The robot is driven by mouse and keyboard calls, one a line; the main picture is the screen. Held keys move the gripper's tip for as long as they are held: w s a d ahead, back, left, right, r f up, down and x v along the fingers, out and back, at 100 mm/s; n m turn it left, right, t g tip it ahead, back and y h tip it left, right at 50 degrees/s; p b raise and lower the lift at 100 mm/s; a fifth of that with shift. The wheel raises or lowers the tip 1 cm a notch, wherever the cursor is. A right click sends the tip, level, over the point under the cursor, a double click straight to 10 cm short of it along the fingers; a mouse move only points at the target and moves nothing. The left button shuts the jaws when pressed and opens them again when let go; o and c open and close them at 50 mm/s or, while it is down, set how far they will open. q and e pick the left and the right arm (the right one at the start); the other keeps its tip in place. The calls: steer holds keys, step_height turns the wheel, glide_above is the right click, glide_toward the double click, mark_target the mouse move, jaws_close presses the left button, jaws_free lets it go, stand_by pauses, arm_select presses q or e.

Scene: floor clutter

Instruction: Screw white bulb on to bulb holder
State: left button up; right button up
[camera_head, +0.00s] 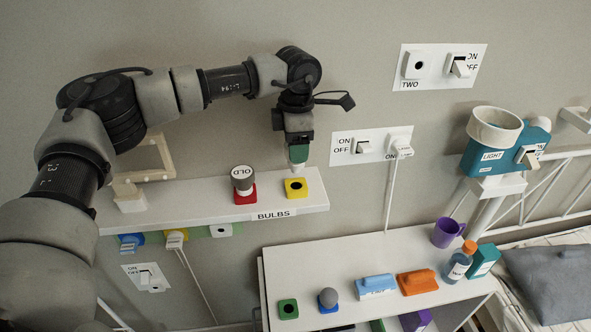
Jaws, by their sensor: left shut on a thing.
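My left gripper (298,154) is at the bulb shelf, pointing down just above a yellow block (295,190) with a dark, empty-looking hole. It is shut on a small pale thing, which looks like the white bulb; the fingers hide most of it. A teal holder labelled LIGHT (483,158) is at the right, with a wide white cup-like shade (494,129) on top and a switch (530,156) on its side. The inside of the shade is mostly hidden. A grey bulb marked OLD (242,177) stands in a red block (246,194). My right gripper is out of view.
The shelf labelled BULBS (200,205) is fixed to the wall. A wall switch plate (370,146) with a plugged cord is right of my gripper. Below, a white table (340,260) holds a purple mug (447,232), a bottle (459,262) and several coloured blocks.

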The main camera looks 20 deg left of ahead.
arm_select(q)
steer(key=shift+r, duration=0.5)
steer(key=shift+s+d+f, duration=0.1)
steer(key=shift+s+d, duration=0.1)
steer(key=shift+s, duration=0.25)
steer(key=s+d+b, duration=0.4)
steer(key=s+d, duration=0.1)
steer(key=s, duration=0.9)
steer(key=shift+b, duration=0.3)
steer(key=shift+d, duration=0.1)
